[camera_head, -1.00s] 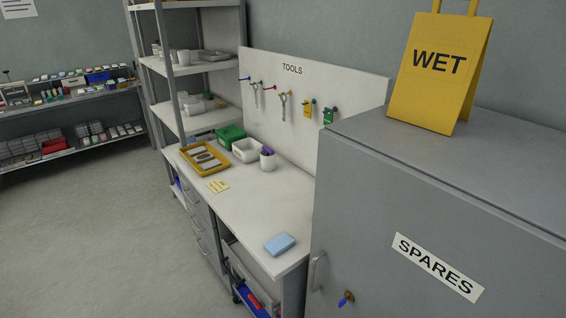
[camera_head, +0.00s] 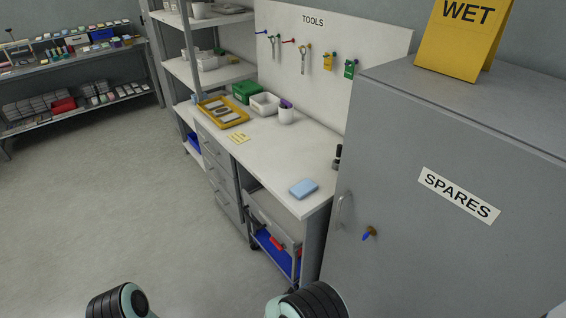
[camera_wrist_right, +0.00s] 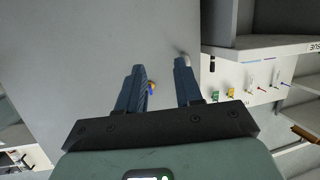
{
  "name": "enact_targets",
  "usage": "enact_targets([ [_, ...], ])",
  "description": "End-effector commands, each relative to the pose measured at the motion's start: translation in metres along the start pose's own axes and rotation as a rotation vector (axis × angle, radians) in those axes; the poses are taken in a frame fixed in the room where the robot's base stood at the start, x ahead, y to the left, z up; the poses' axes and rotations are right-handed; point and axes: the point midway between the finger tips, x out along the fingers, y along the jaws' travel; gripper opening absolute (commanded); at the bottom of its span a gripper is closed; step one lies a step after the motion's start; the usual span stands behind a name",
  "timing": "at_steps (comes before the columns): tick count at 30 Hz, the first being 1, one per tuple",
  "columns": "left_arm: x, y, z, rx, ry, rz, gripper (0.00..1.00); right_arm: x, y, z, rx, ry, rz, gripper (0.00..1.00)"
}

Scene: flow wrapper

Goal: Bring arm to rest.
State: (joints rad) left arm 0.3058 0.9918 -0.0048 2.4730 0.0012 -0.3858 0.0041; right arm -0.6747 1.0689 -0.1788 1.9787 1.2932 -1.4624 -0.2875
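My right gripper (camera_wrist_right: 160,66) shows in the right wrist view. Its two dark blue fingers are apart, with nothing held between them. Behind them is the grey cabinet (camera_wrist_right: 80,50), with the small blue and yellow key (camera_wrist_right: 151,88) at its lock showing beside the left finger. I cannot tell the gap between fingers and cabinet door. In the head view only rounded black and pale parts of my arms show at the bottom edge. My left gripper is not in view.
The grey SPARES cabinet (camera_head: 400,130) stands at the right with a yellow WET sign (camera_head: 462,40) on top. A workbench (camera_head: 270,150) holds a yellow tray (camera_head: 241,122), boxes, a cup and a blue block (camera_head: 303,188). The floor (camera_head: 100,220) at left is clear.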

Motion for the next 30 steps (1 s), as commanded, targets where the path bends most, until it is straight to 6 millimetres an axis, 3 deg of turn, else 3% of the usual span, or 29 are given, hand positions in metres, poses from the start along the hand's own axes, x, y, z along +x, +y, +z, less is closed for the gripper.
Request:
enact_targets([
  [3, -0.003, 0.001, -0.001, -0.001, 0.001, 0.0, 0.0, 0.032, 0.023, 0.05, -0.041, -0.195, -0.083, 0.35],
  [7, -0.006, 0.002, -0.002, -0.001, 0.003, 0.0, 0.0, 0.041, 0.062, 0.122, -0.078, -0.507, -0.194, 0.35],
  [9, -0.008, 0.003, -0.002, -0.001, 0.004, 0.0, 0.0, 0.027, 0.089, 0.161, -0.09, -0.711, -0.256, 0.35],
  [13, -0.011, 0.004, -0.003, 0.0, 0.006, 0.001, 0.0, -0.025, 0.139, 0.21, -0.094, -1.067, -0.355, 0.35],
  [18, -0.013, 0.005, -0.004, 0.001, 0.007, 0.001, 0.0, -0.092, 0.182, 0.23, -0.092, -1.381, -0.451, 0.35],
  [21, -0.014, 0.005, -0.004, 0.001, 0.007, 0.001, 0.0, -0.113, 0.194, 0.231, -0.093, -1.466, -0.482, 0.35],
  [30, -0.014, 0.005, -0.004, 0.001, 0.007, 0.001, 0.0, -0.12, 0.197, 0.231, -0.095, -1.493, -0.493, 0.35],
])
